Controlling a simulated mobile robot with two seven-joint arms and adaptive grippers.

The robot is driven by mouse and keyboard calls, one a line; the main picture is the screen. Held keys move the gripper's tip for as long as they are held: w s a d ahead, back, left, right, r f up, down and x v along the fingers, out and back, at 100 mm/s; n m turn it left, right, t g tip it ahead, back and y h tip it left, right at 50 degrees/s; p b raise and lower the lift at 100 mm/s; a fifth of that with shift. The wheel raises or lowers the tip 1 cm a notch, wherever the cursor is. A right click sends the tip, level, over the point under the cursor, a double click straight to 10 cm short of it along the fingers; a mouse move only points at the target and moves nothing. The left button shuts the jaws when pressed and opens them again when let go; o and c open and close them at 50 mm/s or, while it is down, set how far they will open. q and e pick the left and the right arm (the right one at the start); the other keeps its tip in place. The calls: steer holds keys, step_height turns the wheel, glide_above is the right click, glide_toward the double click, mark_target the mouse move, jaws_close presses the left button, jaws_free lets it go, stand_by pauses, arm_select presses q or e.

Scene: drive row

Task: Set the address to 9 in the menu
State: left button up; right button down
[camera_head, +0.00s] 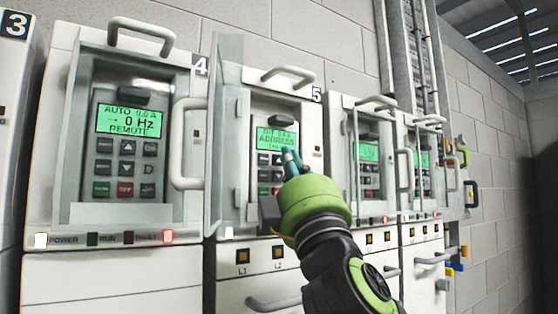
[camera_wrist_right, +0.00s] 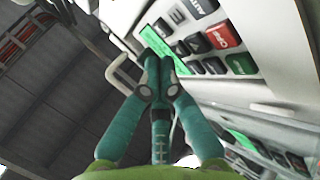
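The display (camera_head: 277,138) of the drive marked 5 glows green and shows the word ADDRESS; its lowest line is too small and partly covered to read. Its keypad (camera_head: 264,159) lies just below, with several keys hidden behind my right gripper. My right gripper (camera_head: 290,160) is in front of this keypad, its teal fingers pointing at the panel. In the right wrist view its fingertips (camera_wrist_right: 159,62) are together with nothing between them, near the green display (camera_wrist_right: 156,42) and the keys (camera_wrist_right: 223,36). I cannot tell whether they touch a key. My left gripper is not in view.
A clear door (camera_head: 226,150) stands open at the left of this drive. Drive 4 (camera_head: 129,121) at left shows AUTO, 0 Hz, REMOTE and a lit red lamp (camera_head: 168,236). More drives (camera_head: 422,160) stand to the right. Handles (camera_head: 288,75) stick out from the fronts.

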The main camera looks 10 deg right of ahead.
arm_select(q)
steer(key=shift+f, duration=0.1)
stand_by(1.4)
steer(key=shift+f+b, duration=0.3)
steer(key=shift+b, duration=0.1)
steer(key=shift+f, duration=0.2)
stand_by(2.0)
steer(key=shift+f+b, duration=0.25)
steer(key=shift+b, duration=0.2)
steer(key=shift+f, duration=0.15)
stand_by(2.0)
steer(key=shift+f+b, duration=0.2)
steer(key=shift+b, duration=0.15)
